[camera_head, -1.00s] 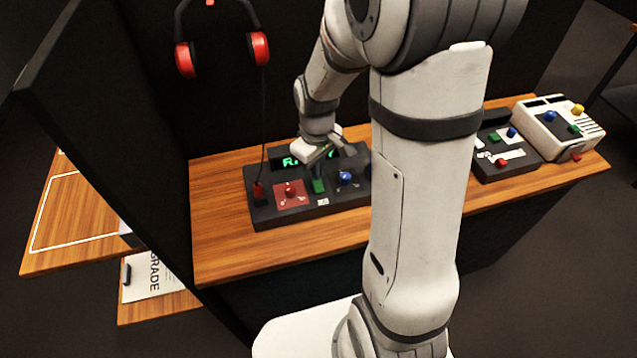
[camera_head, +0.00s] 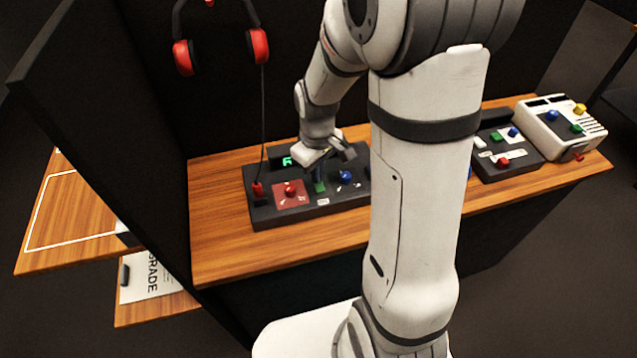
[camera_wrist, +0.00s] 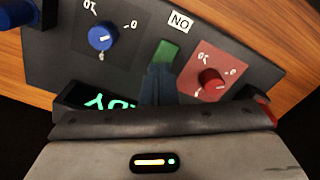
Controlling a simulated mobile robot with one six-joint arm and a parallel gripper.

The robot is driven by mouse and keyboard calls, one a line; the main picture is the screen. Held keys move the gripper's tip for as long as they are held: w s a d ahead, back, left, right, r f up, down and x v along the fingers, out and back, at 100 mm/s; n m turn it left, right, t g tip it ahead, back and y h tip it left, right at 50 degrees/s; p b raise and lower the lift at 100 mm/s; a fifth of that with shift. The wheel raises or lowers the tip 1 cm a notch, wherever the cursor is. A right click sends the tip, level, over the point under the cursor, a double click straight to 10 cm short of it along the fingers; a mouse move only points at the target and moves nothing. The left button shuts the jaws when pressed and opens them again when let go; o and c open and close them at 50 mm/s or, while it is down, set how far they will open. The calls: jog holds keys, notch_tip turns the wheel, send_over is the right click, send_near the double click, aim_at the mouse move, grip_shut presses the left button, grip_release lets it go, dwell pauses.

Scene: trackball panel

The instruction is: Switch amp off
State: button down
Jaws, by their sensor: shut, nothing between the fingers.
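A dark control panel (camera_head: 265,214) lies on the wooden desk. It carries a red knob (camera_head: 290,189) on a red plate, a green switch (camera_head: 320,187) and a blue knob (camera_head: 345,176). In the wrist view the green switch (camera_wrist: 167,52) sits between the blue knob (camera_wrist: 102,36) and red knob (camera_wrist: 211,80), beside a white label reading "ON" (camera_wrist: 181,22). My gripper (camera_head: 321,177) is shut and empty, its dark fingertips (camera_wrist: 159,70) right at the green switch and covering part of it. I cannot tell whether they touch.
A lit green display (camera_wrist: 108,101) on the panel is partly hidden by my gripper. A red plug with a cable (camera_head: 257,189) stands at the panel's left end. Red headphones (camera_head: 258,45) hang above. Another dark panel (camera_head: 510,168) and a white box (camera_head: 545,140) stand at the right.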

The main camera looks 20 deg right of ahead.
jog(key=shift+f, duration=0.25)
jog(key=shift+r+p, duration=2.55)
jog(key=shift+r, duration=1)
jog(key=s+r+m+t, duration=0.3)
jog(key=s+r+m, duration=0.3)
jog(key=s+r, duration=0.7)
jog(key=shift+s+d, duration=0.2)
jog(key=shift+s, duration=0.4)
jog(key=shift+w, duration=0.15)
